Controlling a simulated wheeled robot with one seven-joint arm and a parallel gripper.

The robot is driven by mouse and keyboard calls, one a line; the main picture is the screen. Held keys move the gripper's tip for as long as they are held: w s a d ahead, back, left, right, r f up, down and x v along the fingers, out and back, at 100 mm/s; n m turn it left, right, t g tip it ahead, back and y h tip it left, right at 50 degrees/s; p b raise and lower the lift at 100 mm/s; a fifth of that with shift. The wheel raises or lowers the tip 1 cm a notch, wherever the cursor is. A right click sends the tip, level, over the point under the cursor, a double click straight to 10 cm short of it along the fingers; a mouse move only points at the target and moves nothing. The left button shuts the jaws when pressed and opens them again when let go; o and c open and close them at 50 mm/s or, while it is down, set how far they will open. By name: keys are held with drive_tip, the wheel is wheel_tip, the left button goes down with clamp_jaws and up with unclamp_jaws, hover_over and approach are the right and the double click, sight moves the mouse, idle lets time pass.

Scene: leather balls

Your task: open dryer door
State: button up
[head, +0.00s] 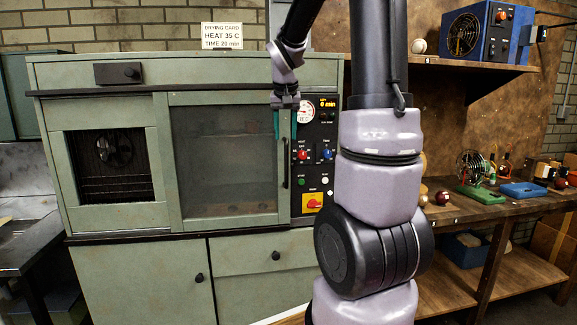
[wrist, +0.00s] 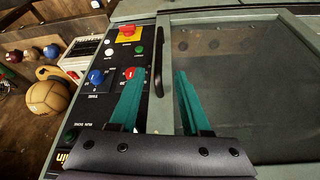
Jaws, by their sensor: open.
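The green dryer (head: 105,75) has a glazed door (head: 225,212) on its right half, which looks closed. Its black vertical bar handle (head: 285,170) is on the door's right side, next to the control panel (head: 315,165). My gripper (head: 285,132) is open, its teal fingers pointing down at the handle's upper end in the head view. In the wrist view the door glass (wrist: 235,75) is at right and the handle (wrist: 158,70) shows between the two open fingers of my gripper (wrist: 159,74). I cannot tell whether either finger touches it.
The control panel, with red and blue knobs (head: 327,154), is close beside the fingers. A wooden bench (head: 465,215) with balls and tools stands at right, under a shelf (head: 440,64). A dark table (head: 30,250) stands at left. A drying card (head: 221,36) is on top of the dryer.

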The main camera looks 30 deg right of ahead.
sight(286, 155)
drive_tip(key=x, duration=1.1)
drive_tip(key=shift+d+f, duration=0.1)
drive_tip(key=shift+f, duration=0.05)
clamp_jaws()
idle(1.1)
